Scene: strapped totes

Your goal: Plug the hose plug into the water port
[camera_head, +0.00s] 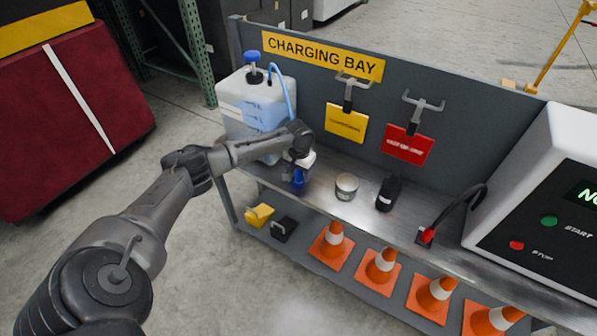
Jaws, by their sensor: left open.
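A translucent jug (232,110) with bluish liquid and a blue cap stands at the left end of the bench. A blue hose (289,88) curves from its top and runs down behind my left wrist. My left gripper (297,178) is open and points down over the bench's front edge, right of the jug. A small blue piece (299,179) shows at its fingertips; it may be the hose plug, but I cannot tell. I cannot make out a water port. My right gripper is out of view.
On the bench (330,205) stand a round tin (346,187), a black bottle (388,194), a red-tipped black cable (428,235) and a white charger (545,215). Several cones (332,243) fill the lower shelf. A yellow tag (346,123) and red tag (407,145) hang behind.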

